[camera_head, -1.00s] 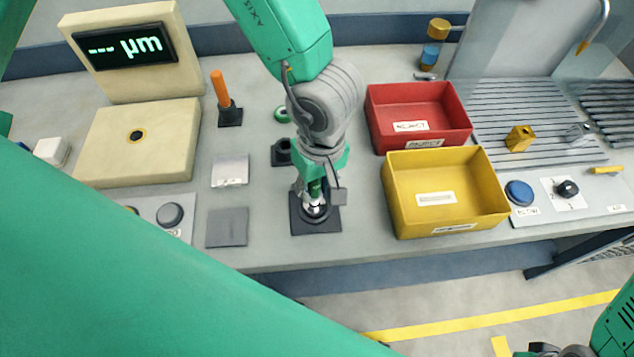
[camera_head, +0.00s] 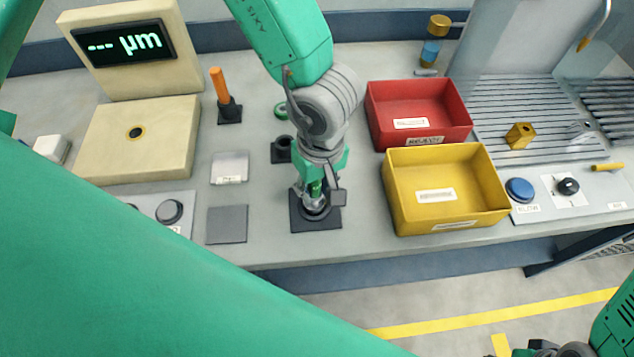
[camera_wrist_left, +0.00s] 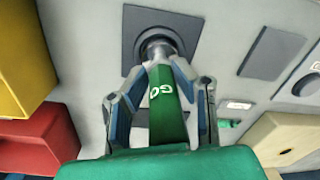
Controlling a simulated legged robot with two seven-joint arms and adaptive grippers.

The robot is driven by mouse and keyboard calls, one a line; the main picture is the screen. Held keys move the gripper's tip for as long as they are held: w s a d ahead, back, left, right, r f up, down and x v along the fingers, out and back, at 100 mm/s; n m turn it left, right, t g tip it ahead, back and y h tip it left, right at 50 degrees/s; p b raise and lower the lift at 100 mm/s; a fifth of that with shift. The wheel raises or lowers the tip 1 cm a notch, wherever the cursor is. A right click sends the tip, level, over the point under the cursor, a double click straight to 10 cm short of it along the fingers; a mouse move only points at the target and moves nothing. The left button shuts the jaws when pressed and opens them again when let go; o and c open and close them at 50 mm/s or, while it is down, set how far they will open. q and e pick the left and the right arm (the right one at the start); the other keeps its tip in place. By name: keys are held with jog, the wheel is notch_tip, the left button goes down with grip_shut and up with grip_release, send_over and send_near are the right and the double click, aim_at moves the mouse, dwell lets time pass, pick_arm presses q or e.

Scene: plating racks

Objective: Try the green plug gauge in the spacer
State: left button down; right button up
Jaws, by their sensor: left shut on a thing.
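My left gripper (camera_head: 318,193) is shut on the green plug gauge (camera_wrist_left: 167,110), whose handle is marked GO. The gauge also shows between the fingers in the head view (camera_head: 316,188). Its far end meets a grey metal round part, apparently the spacer (camera_wrist_left: 158,48), at the dark square nest (camera_wrist_left: 131,22). The nest stands on the bench below the gripper in the head view (camera_head: 300,222). How deep the gauge sits in the bore is hidden. My right gripper (camera_head: 560,350) is only partly in view at the lower right edge; its fingers cannot be made out.
A yellow bin (camera_head: 480,165) and a red bin (camera_head: 377,120) stand just right of the arm. An orange-handled tool (camera_head: 220,86) stands in a dark holder at left. A gauge display (camera_head: 125,45) shows dashes. A brass block (camera_head: 520,135) sits on the ribbed rack.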

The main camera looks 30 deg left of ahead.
pick_arm(q)
jog(key=shift+f, duration=0.95)
dwell(1.2)
jog(key=shift+r+p, duration=1.4)
jog(key=shift+p, duration=0.2)
jog(key=shift+r+p, duration=1.15)
jog(key=shift+r, duration=1.35)
